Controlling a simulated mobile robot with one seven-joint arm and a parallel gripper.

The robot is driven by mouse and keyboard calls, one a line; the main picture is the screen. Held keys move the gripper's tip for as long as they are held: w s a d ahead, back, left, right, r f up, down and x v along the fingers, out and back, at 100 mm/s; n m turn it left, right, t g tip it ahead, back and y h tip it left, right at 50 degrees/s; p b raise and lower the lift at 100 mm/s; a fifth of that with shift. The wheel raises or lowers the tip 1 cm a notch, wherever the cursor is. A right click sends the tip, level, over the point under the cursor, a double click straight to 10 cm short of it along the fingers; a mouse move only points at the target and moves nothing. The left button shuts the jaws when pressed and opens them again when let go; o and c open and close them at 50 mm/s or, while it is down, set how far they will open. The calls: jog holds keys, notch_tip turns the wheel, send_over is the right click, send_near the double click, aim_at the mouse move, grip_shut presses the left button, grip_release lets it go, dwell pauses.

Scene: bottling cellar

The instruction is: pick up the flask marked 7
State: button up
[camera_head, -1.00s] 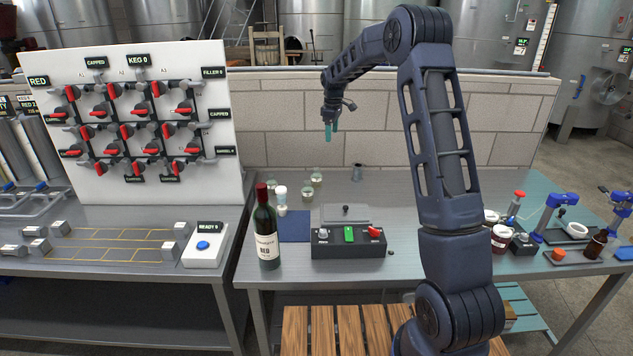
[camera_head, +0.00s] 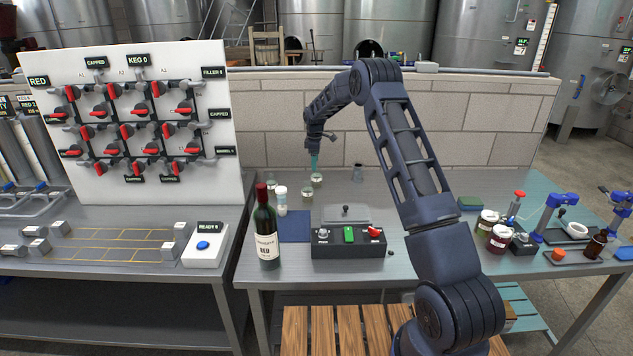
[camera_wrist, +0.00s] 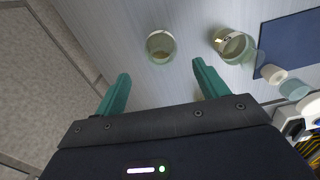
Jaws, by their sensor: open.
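Small clear glass flasks stand on the steel bench. One flask (camera_head: 316,180) is just below my gripper (camera_head: 314,163) in the head view. A second flask (camera_head: 307,193) stands in front of it, and a third (camera_head: 271,186) is to the left. No number can be read on any of them, so I cannot tell which is marked 7. In the wrist view my gripper (camera_wrist: 161,72) has its two green fingers spread and empty. A round flask (camera_wrist: 160,46) shows ahead of the gap between them, and another flask (camera_wrist: 232,45) lies right of it.
A block wall (camera_head: 270,125) rises behind the bench.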

aim_at(316, 173)
jog(key=shift+s+d+f, duration=0.1)
jog(key=shift+d+f, duration=0.1)
jog(key=shift+f, duration=1.5)
jog(key=shift+s+d+f, duration=0.1)
jog(key=shift+d+f, duration=0.05)
jog(key=shift+f, duration=1.55)
jog(key=shift+c, duration=0.4)
jog(key=c, duration=1.1)
